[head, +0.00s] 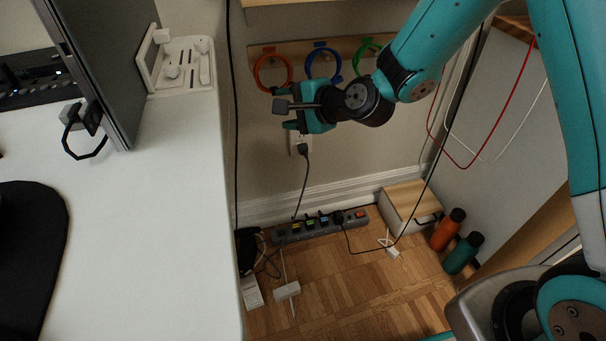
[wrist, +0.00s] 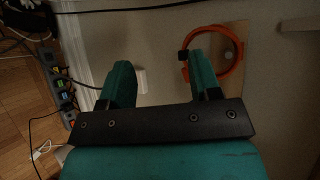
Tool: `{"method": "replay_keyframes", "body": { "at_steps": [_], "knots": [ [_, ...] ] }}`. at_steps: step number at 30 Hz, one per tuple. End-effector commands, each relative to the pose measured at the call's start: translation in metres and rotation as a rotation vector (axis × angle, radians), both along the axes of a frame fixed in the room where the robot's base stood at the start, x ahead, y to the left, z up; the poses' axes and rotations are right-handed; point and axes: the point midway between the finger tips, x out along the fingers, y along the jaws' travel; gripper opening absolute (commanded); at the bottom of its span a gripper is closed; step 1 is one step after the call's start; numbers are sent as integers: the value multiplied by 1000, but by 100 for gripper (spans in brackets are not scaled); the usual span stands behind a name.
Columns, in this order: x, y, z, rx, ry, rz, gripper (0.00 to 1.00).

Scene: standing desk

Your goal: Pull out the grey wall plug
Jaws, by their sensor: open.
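The grey wall plug (head: 303,149) sits in a white wall outlet (head: 296,137) in the head view, just below my gripper. Its dark cord (head: 305,180) hangs down to the power strip (head: 320,226) on the floor. My gripper (head: 284,108) is open and empty, in front of the wall above the plug. In the wrist view my gripper's two teal fingers (wrist: 160,66) stand apart, with bare wall between them. The outlet plate (wrist: 141,82) shows beside the left finger. That finger seems to hide the plug; its cord (wrist: 85,80) runs off to the left.
Orange (head: 272,72), blue (head: 322,64) and green (head: 366,58) cable loops hang on a wall board above my gripper. The white desk (head: 180,200) is at left. A white box (head: 405,212) and orange and green bottles stand at right.

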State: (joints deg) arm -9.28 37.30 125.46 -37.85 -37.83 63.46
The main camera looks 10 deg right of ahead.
Motion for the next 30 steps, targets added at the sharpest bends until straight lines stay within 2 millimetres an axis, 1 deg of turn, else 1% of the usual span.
{"method": "replay_keyframes", "body": {
  "at_steps": [1, 2, 3, 5, 6, 9, 12, 15, 18, 30],
  "knots": [
    [16, 4, -48, 157, 41, -103, 57],
    [25, 5, -65, 266, 62, -175, 57],
    [36, 3, -89, 409, 89, -268, 57],
    [48, -4, -124, 623, 126, -400, 57],
    [53, -11, -147, 755, 146, -481, 57],
    [57, -30, -193, 1028, 175, -641, 57],
    [55, -45, -225, 1211, 176, -740, 57],
    [51, -56, -243, 1327, 176, -800, 57],
    [49, -62, -251, 1382, 175, -827, 57],
    [49, -64, -250, 1396, 174, -836, 57]
  ]
}}
